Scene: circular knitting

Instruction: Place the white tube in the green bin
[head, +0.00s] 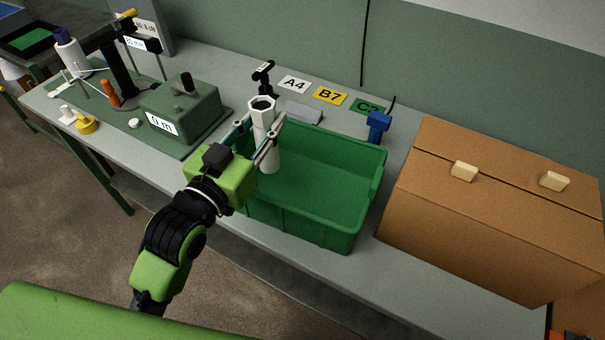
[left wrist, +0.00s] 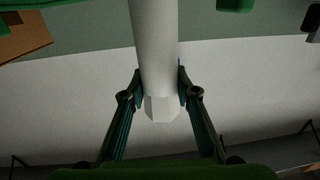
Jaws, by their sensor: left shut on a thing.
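The white tube (head: 265,130) stands about upright, its wider hexagonal end with a dark opening at the top. My left gripper (head: 268,146) is shut on it. In the left wrist view the tube (left wrist: 155,45) is between the two fingers of the left gripper (left wrist: 160,82). The green bin (head: 325,228) is open on the table, and the tube shows at its left end. The tube's lower end appears against the bin's inside; I cannot tell if it touches the floor of the bin. My right gripper is not in view.
A brown cardboard box (head: 480,235) stands right of the bin. A green device (head: 185,115) with a display is on its left. A blue object (head: 378,126) and label cards (head: 330,95) are behind the bin. A white spool (head: 70,50) stands at far left. The bin's visible floor is bare.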

